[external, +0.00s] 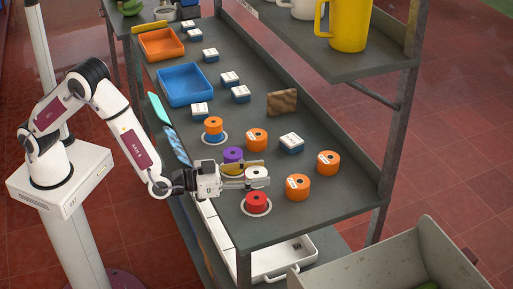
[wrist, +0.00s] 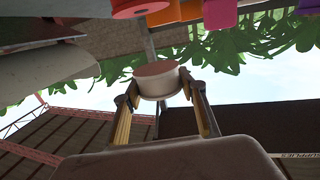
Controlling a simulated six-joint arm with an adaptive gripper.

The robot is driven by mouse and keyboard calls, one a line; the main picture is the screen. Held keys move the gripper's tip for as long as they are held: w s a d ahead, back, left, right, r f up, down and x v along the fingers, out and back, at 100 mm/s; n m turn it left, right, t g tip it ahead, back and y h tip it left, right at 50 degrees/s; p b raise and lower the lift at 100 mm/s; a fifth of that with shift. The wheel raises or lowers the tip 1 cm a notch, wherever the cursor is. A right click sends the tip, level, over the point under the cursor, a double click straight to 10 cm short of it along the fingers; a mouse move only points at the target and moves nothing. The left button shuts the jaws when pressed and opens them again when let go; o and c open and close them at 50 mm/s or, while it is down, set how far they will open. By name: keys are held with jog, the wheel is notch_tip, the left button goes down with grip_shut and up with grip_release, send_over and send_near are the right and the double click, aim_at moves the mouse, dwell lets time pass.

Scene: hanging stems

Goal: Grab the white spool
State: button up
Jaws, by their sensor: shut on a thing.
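The white spool (external: 257,174) is between the fingers of my gripper (external: 250,174) in the external view, over the right-front part of the shelf. In the wrist view my gripper (wrist: 160,88) has one finger on each side of the white spool (wrist: 158,82), shut on it. The spool looks roughly upright to the fingers. The fingers hide part of its side in the external view, and I cannot tell whether its underside touches anything.
Close by are a red spool (external: 257,201) on a white disc and a purple spool (external: 233,153) above a yellow one. Orange spools (external: 297,187) and small boxes (external: 291,142) stand to the right and behind. A blue tray (external: 186,86) is farther back. A shelf post (external: 393,125) rises at right.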

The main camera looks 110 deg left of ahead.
aim_at(256, 172)
jog(key=shift+r, duration=1.85)
